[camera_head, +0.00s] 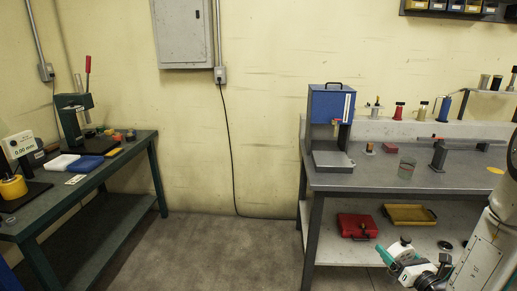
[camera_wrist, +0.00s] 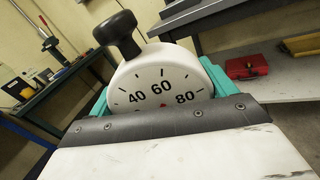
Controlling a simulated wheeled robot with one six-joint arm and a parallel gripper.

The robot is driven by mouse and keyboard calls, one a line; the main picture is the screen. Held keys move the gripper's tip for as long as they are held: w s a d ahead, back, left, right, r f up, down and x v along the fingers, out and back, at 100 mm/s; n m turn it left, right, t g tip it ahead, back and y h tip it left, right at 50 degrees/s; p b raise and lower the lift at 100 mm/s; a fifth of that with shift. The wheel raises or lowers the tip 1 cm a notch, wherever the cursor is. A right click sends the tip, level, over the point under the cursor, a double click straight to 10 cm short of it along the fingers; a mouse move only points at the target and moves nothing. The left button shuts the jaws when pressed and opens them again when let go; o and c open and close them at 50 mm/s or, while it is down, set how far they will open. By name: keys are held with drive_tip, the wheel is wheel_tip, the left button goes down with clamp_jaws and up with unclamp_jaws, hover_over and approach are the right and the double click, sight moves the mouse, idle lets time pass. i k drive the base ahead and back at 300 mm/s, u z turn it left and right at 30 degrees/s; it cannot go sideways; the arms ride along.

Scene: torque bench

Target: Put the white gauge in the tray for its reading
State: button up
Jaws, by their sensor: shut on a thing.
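My gripper (camera_head: 403,262) is at the lower right of the head view, in front of the right bench. Its teal fingers are shut on the white gauge (camera_head: 401,249), clear of any surface. In the wrist view the gauge (camera_wrist: 150,83) fills the middle between the fingers (camera_wrist: 158,92). Its round white face shows 40, 60 and 80, and a black knob (camera_wrist: 118,32) sticks up from it. The lower face is hidden by the gripper. A white tray-like piece (camera_head: 60,162) and a blue one (camera_head: 85,164) lie on the left bench; which tray is meant I cannot tell.
Red (camera_head: 357,225) and yellow (camera_head: 409,215) containers sit below. Floor between benches is free.

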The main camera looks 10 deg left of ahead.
sight(63, 163)
drive_tip(key=u, duration=0.45)
drive_tip(key=i, duration=1.4)
drive_tip(key=u, duration=1.55)
drive_tip(key=i, duration=0.9)
drive_tip(key=u, duration=0.65)
